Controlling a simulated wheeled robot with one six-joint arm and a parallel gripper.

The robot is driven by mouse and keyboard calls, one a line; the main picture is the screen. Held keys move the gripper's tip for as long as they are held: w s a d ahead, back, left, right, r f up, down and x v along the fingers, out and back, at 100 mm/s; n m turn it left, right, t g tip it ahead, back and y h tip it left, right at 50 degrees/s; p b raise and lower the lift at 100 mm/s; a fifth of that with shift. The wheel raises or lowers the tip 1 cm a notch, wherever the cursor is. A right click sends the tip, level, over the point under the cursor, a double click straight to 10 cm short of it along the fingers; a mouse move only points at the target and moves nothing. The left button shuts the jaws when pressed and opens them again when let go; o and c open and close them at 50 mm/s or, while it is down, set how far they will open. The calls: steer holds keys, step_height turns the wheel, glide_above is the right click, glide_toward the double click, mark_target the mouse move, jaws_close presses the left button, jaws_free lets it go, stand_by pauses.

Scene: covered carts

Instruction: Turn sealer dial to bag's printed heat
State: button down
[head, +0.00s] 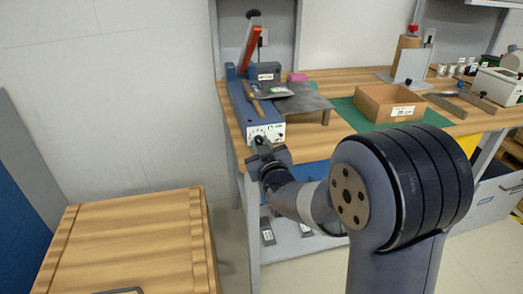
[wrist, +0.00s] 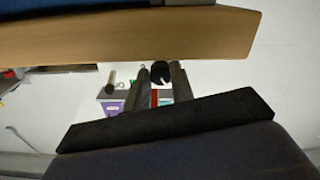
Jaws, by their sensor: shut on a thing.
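The blue sealer (head: 236,101) stands at the left end of the bench, its orange-red lever arm (head: 250,46) raised. Its white front panel (head: 271,132) faces me, with small markings I cannot read. My gripper (head: 260,146) is at this panel, shut on the dark dial, which is mostly hidden in the head view. In the wrist view the black round dial (wrist: 160,73) shows between the fingertips of my gripper (wrist: 161,80). Its pointer setting is not legible. A small flat packet (head: 278,91), possibly the bag, lies by the sealer; its print is too small to read.
A wooden-handled tool (head: 252,106) lies on the sealer. A grey metal stand (head: 305,99) is beside it. An open cardboard box (head: 372,94) sits on a green mat (head: 343,108). A wooden-topped cart (head: 130,245) stands at the front left, with a floor gap before the bench.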

stand_by(0.3)
steer(key=c, duration=1.5)
jaws_free()
steer(key=v, duration=1)
steer(key=shift+s, duration=0.4)
steer(key=x, duration=1)
steer(key=shift+w, duration=0.4)
steer(key=shift+s, duration=0.1)
